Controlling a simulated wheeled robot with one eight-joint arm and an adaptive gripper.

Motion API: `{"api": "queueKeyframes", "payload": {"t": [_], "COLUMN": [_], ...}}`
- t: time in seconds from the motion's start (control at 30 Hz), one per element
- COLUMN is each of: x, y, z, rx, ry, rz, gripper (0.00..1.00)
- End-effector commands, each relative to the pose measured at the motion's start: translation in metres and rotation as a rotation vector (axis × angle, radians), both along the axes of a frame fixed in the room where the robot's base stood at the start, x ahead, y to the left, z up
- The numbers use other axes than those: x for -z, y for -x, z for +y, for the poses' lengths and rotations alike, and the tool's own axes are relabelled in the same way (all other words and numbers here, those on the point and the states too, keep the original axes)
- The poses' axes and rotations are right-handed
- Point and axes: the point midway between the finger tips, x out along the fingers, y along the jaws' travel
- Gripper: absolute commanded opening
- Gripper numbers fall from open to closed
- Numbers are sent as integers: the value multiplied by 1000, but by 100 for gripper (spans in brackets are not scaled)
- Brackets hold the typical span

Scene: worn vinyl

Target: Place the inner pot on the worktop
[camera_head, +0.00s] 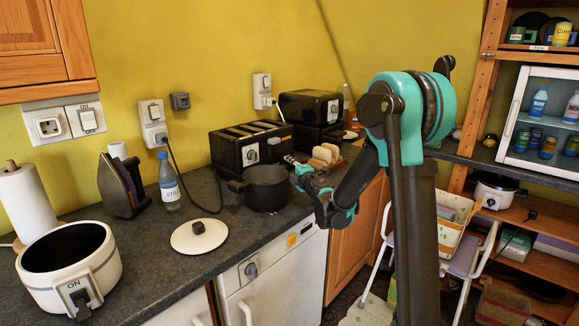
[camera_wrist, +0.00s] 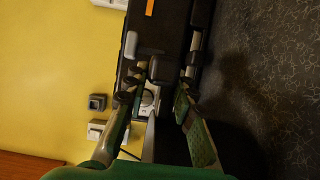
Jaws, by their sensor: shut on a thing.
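The black inner pot (camera_head: 267,190) is at the front of the worktop (camera_head: 190,255), upright, in front of the toaster. My gripper (camera_head: 293,168) is at the right side of the pot's rim and shut on it. I cannot tell whether the pot's base touches the worktop or hangs just above it. In the wrist view my gripper (camera_wrist: 160,95) points towards the toaster, and a dark shape beside the right finger looks like the pot, mostly in shadow. The white cooker (camera_head: 70,262) stands open at the left, dark inside.
A white lid (camera_head: 199,236) lies left of the pot. A water bottle (camera_head: 169,182), an iron (camera_head: 122,187) and a paper roll (camera_head: 27,202) stand further left. The black toaster (camera_head: 251,147) is close behind the pot; a toast rack (camera_head: 325,155) is to the right.

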Motion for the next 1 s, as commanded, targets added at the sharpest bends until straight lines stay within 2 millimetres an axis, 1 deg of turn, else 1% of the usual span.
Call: {"api": "queueKeyframes", "payload": {"t": [0.3,0.33,0.47,0.5,0.83,0.93,1.0], "x": [2,2,2,2,0,0,0], "y": [0,0,0,0,1,10,20], "z": [0,0,0,0,0,-5,-11], "rx": [0,0,0,0,0,0,0], "ry": [-2,0,0,0,0,0,0], "rz": [1,0,0,0,0,0,0], "gripper": [0,28,44,46,46,46,46]}}
